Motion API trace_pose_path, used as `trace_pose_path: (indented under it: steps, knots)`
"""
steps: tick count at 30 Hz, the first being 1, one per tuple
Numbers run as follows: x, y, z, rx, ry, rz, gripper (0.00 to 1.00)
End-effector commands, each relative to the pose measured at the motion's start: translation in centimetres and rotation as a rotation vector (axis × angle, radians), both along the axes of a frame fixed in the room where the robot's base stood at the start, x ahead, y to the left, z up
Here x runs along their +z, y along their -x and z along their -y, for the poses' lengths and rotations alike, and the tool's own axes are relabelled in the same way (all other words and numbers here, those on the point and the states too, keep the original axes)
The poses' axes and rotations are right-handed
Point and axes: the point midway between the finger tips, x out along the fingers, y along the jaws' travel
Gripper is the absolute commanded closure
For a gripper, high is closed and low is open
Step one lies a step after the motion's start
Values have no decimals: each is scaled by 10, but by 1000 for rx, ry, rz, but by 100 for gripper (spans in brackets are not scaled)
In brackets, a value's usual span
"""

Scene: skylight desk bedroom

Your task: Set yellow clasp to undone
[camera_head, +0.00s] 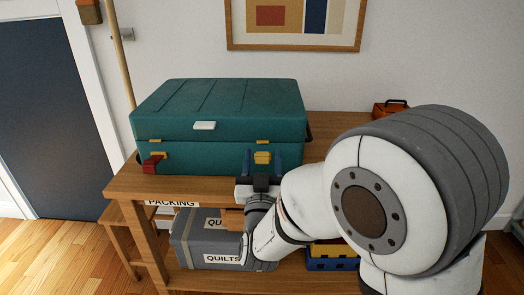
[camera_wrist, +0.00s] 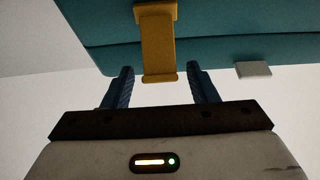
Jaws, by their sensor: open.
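A teal suitcase (camera_head: 225,103) lies closed on a wooden table; it also fills the top of the wrist view (camera_wrist: 220,25). The yellow clasp (camera_head: 262,158) is on its front, right of centre. In the wrist view the yellow clasp (camera_wrist: 157,45) is a flat strap with a crossbar at its free end. I cannot tell whether it is latched. My gripper (camera_head: 263,160) is open, its blue fingers either side of the clasp. In the wrist view my gripper (camera_wrist: 162,85) shows a clear gap between its fingers, with the crossbar between or just beyond the tips.
An orange box (camera_head: 389,108) stands at the back right of the table (camera_head: 190,190). Grey "QUILTS" storage (camera_head: 190,240) sits below. My arm hides much of the right side.

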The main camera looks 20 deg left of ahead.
Motion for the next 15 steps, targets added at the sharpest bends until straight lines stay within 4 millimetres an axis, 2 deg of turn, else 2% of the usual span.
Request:
trace_pose_path:
  steps: [6, 15]
  knots:
    - [8, -18, -4, 0, 0, 0, 47]
    - [8, -20, -5, 2, 1, -1, 48]
